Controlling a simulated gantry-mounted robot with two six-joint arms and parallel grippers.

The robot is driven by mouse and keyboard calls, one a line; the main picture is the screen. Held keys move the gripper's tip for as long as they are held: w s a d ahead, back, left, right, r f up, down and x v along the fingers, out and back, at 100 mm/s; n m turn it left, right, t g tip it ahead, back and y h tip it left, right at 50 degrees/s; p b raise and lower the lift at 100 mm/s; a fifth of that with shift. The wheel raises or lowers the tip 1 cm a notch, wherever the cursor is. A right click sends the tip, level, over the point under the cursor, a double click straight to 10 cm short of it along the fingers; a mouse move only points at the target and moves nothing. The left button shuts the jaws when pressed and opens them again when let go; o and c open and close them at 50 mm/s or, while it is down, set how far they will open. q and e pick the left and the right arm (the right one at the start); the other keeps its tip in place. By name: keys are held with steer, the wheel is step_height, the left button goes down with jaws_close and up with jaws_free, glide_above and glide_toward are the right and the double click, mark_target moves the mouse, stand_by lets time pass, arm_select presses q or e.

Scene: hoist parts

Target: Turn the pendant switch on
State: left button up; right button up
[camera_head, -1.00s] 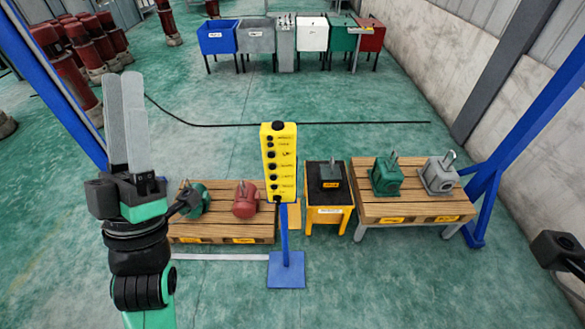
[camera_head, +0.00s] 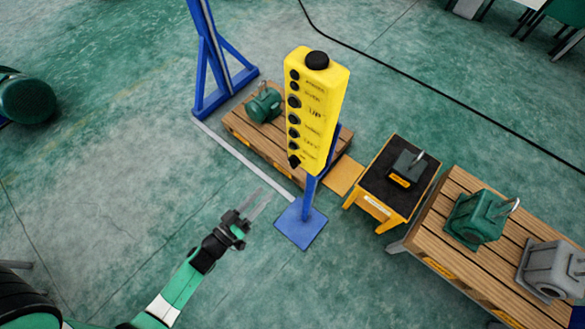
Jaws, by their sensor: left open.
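The yellow pendant (camera_head: 318,105) stands upright on a blue post with a square blue base (camera_head: 301,226). A black knob (camera_head: 317,60) sits on its top and a column of several black buttons runs down its front. A small black part (camera_head: 293,161) is at the lower end of that column. Whether the switch is on or off cannot be told. My left gripper (camera_head: 259,206) is open and empty, below and left of the pendant and apart from it. My right gripper is out of view.
A pallet (camera_head: 250,140) with a green motor (camera_head: 264,105) lies behind the pendant. A yellow stand (camera_head: 370,207) holds a dark block (camera_head: 408,168). A wooden table (camera_head: 440,240) at right carries a green hoist (camera_head: 476,217) and a grey hoist (camera_head: 553,270). The floor at left is mostly clear.

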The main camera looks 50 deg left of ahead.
mark_target(291, 165)
arm_select(q)
steer(key=w, duration=0.4)
steer(key=w+b, duration=0.1)
steer(key=w, duration=0.3)
steer(key=w+a+b, duration=0.1)
steer(key=w, duration=0.3)
steer(key=shift+w+r, duration=0.1)
steer(key=shift+r, duration=0.1)
jaws_close()
